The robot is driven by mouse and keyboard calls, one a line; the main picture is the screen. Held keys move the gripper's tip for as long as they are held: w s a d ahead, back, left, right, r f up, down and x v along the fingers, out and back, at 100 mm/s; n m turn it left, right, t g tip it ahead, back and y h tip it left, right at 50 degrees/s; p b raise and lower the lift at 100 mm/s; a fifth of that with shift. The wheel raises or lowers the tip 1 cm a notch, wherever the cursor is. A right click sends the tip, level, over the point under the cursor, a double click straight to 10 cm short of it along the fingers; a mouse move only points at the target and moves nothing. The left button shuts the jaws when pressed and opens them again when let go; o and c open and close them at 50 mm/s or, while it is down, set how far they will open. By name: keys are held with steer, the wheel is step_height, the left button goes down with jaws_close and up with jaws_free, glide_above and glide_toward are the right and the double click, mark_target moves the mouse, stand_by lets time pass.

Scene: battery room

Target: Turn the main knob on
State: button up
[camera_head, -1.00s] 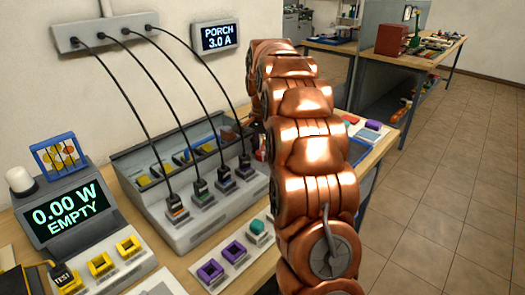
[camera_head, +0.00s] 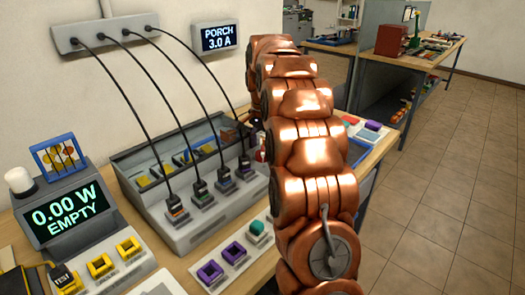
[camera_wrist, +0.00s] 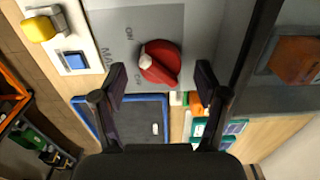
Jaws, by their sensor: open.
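The main knob (camera_wrist: 160,62) is a round red knob with a raised grip bar and a pale pointer end, on a grey panel (camera_wrist: 120,25) in the wrist view. Lettering for the knob stands on the panel to its left, partly readable. My gripper (camera_wrist: 160,78) is open, with one dark finger on each side of the knob's lower part in the picture. I cannot tell whether either finger touches it. In the head view my copper arm hides most of the knob; only a bit of red and white (camera_head: 261,147) shows beside the arm.
A grey charger bank (camera_head: 190,235) with several plugged cables stands on the bench. A display (camera_head: 62,207) reads 0.00 W EMPTY, and a wall display (camera_head: 215,38) reads PORCH 3.0 A. A blue tray (camera_wrist: 135,118) lies by the panel. The floor at right is clear.

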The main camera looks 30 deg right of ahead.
mark_target(262, 150)
steer(key=shift+r, duration=3)
steer(key=shift+s+a+r, duration=0.1)
steer(key=shift+s+a, duration=0.05)
steer(key=shift+a, duration=0.15)
steer(key=s+a+r+n+g+p, duration=0.15)
steer(key=s+a+n+p, duration=0.45)
steer(key=s+a, duration=1)
steer(key=s+a+f+n, duration=0.3)
steer(key=s+n, duration=0.1)
steer(key=s, duration=0.7)
steer(key=s+a+f+n, duration=0.2)
steer(key=s+a+n, duration=0.2)
steer(key=s, duration=0.6)
steer(key=shift+s+a+f+n+p, duration=0.15)
steer(key=shift+s+f+n+p, duration=0.25)
steer(key=shift+n, duration=0.4)
